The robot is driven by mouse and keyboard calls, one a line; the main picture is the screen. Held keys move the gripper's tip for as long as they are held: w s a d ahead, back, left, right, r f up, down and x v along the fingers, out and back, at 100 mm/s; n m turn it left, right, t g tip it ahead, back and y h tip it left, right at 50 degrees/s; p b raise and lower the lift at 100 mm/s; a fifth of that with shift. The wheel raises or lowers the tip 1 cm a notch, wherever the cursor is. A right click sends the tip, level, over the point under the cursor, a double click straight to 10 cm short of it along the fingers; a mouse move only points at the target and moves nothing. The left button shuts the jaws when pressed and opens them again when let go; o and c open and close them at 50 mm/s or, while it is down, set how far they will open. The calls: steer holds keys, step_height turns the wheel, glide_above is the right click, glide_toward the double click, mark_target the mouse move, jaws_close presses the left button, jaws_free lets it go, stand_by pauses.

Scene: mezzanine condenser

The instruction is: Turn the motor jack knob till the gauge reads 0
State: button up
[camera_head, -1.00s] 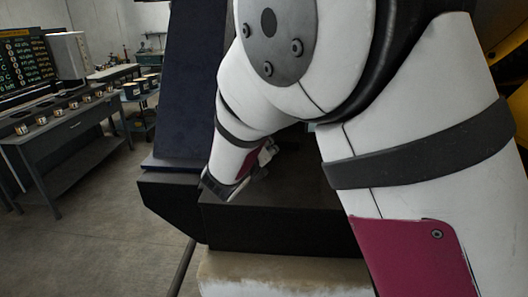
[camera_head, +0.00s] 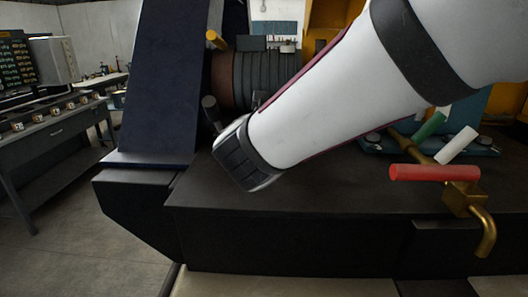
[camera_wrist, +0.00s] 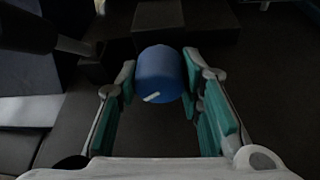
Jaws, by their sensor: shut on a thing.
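A blue round knob (camera_wrist: 158,70) with a short white mark on its lower face shows in the wrist view. My gripper (camera_wrist: 160,84) has its two teal-padded fingers on either side of the knob and is shut on it. In the head view, my arm crosses from the upper right over a dark bench, and my gripper cannot be made out. A ribbed grey-brown motor (camera_head: 270,80) stands behind my arm, partly hidden by it. I cannot make out the gauge or its reading in either view.
A brass valve (camera_head: 462,198) with a red lever (camera_head: 434,173) stands at the bench's right front, with green and white levers behind. A tall dark blue panel (camera_head: 165,80) rises left of the motor. A grey workbench (camera_head: 50,130) stands far left beyond open floor.

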steer(key=m+y+b, duration=0.1)
steer(key=b, duration=0.3)
steer(key=m+y+b, duration=0.1)
steer(key=m+b, duration=0.1)
steer(key=b, duration=0.2)
steer(key=shift+w+f+t, duration=0.1)
steer(key=shift+f+t, duration=0.15)
steer(key=shift+t, duration=0.05)
steer(key=m+y+b, duration=0.1)
steer(key=b, duration=0.4)
steer(key=shift+r+m, duration=0.15)
steer(key=shift+m, duration=0.25)
steer(key=shift+r, duration=0.1)
steer(key=o, duration=1.2)
steer(key=shift+c, duration=0.2)
steer(key=shift+r+p, duration=0.1)
steer(key=shift+p, duration=0.45)
